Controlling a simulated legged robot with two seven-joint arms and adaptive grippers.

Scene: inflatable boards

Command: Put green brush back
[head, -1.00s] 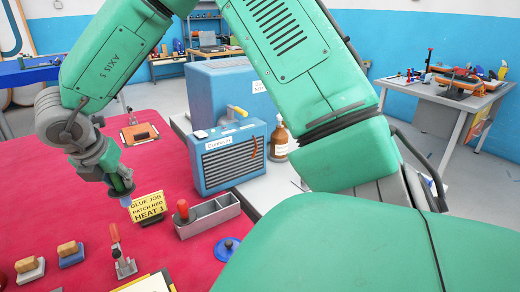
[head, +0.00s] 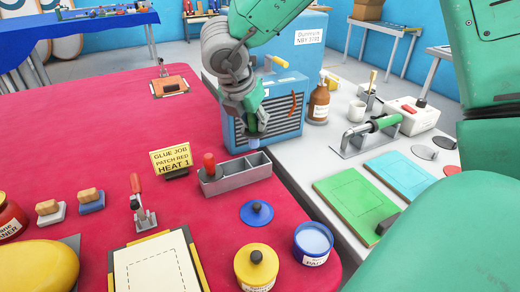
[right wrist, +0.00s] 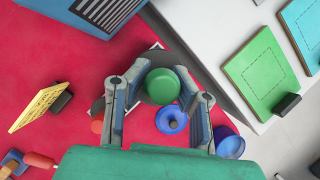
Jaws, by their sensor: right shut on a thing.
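My right gripper (head: 258,122) is shut on the green brush, pointing down in front of the blue machine. In the right wrist view the brush's round green top (right wrist: 161,86) sits between the fingers of the right gripper (right wrist: 165,95). In the head view its pale tip (head: 238,146) shows below the fingers. The tip is just above or at the back of the grey divided tray (head: 240,181); I cannot tell whether it touches. A red-handled brush (head: 209,164) stands in the tray's left compartment. My left gripper is not in view.
The blue machine (head: 285,120) stands close behind the gripper. A yellow sign (head: 170,159) stands left of the tray. A blue lid (head: 256,213), blue tin (head: 313,243) and yellow tin (head: 256,268) are in front. The red mat (head: 80,130) is mostly clear at left.

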